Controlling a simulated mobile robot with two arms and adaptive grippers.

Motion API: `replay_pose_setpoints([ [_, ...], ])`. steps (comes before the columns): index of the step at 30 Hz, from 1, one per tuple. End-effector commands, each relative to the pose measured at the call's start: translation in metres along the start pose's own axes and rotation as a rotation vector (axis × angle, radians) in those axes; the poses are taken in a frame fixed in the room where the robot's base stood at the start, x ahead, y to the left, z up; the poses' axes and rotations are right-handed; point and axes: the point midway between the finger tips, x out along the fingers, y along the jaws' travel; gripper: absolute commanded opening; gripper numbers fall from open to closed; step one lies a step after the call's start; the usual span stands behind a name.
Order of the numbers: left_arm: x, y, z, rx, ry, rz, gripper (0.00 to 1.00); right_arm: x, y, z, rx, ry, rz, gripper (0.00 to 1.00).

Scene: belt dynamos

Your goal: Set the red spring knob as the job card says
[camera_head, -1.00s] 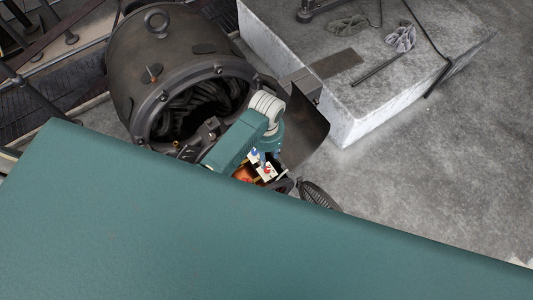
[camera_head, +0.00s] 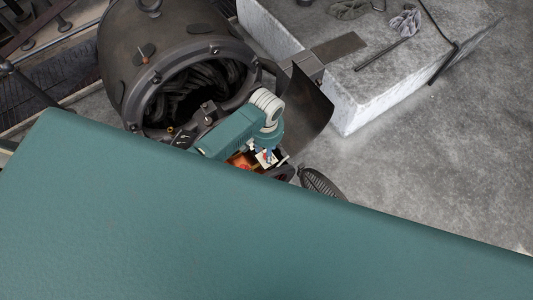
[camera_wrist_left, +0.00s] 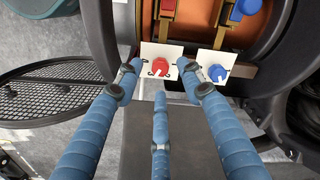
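The red spring knob (camera_wrist_left: 160,67) sits on a small white plate, with a pale pointer mark on its face, in the left wrist view. A blue knob (camera_wrist_left: 217,73) sits on a second white plate to its right. The blue-wrapped fingers of my left gripper (camera_wrist_left: 163,75) are spread around the red knob, with two tips on either side and a third below. They look open, and I cannot tell whether any tip touches it. In the head view the left gripper (camera_head: 267,153) is small and partly hidden beside a white plate (camera_head: 263,160). My right gripper is not in view. I cannot make out a job card.
A large dark dynamo housing (camera_head: 165,50) stands behind my left arm, and a curved dark plate (camera_head: 308,105) is close to its right. A black perforated cover (camera_wrist_left: 60,90) lies left of the knobs. A concrete block (camera_head: 400,75) stands at the back right. Floor on the right is clear.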

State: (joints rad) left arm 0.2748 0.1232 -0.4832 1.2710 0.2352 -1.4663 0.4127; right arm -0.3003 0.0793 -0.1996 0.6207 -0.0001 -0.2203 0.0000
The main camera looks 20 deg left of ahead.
Motion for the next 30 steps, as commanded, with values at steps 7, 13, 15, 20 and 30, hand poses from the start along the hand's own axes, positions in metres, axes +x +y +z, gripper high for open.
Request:
replay_pose_setpoints([
  [7, 0.029, 0.001, -0.001, 0.002, 0.001, 0.0, 0.39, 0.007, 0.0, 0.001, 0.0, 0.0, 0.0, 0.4],
  [13, 0.033, 0.0, -0.001, 0.002, 0.002, 0.001, 0.39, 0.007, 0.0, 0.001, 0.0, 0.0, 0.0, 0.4],
  [15, 0.033, 0.0, -0.001, 0.002, 0.002, 0.001, 0.39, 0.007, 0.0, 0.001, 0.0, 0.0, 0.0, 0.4],
  [20, 0.033, 0.0, -0.001, 0.002, 0.002, 0.0, 0.23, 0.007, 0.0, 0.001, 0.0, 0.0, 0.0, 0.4],
  [30, 0.03, 0.0, 0.0, 0.023, -0.001, 0.0, 0.0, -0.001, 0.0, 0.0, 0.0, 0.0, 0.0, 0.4],
])
